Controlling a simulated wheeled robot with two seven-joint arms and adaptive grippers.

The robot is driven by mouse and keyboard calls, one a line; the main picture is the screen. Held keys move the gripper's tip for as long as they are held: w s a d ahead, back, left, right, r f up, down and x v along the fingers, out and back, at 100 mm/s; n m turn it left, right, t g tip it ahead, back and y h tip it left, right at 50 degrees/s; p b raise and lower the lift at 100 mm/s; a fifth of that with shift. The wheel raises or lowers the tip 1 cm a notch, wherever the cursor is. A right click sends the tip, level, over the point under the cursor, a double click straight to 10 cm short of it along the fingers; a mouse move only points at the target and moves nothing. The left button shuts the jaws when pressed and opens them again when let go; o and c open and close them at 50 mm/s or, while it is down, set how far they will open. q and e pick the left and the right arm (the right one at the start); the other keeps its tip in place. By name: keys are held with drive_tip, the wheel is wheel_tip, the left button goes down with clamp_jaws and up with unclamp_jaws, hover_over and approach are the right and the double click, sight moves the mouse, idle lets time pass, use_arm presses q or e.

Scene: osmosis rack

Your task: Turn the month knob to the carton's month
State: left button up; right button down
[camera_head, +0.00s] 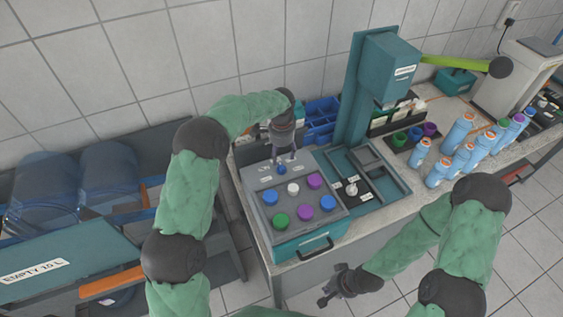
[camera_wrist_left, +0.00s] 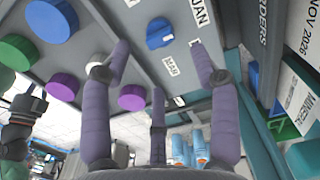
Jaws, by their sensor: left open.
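The small blue knob (camera_head: 281,170) sits at the back of the grey panel; the left wrist view also shows this knob (camera_wrist_left: 160,33), with a JAN label beside it and a small label below it. My left gripper (camera_head: 285,161) is open over the knob, its purple fingers spread on either side. I cannot tell whether they touch it. A carton (camera_wrist_left: 306,72) at the right of the left wrist view reads NOV 2026 and is partly cut off. My right gripper (camera_head: 332,292) hangs low in front of the bench, away from the panel; its jaws are unclear.
The panel (camera_head: 262,183) also carries several purple, blue and green caps and a white one. A teal press (camera_head: 385,65) stands to the right. Blue bottles (camera_head: 460,130) stand further right on the bench.

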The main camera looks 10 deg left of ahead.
sight(281, 166)
use_arm(q)
wheel_tip(281, 166, up, 5)
drive_tip(key=shift+f, duration=0.15)
idle(0.6)
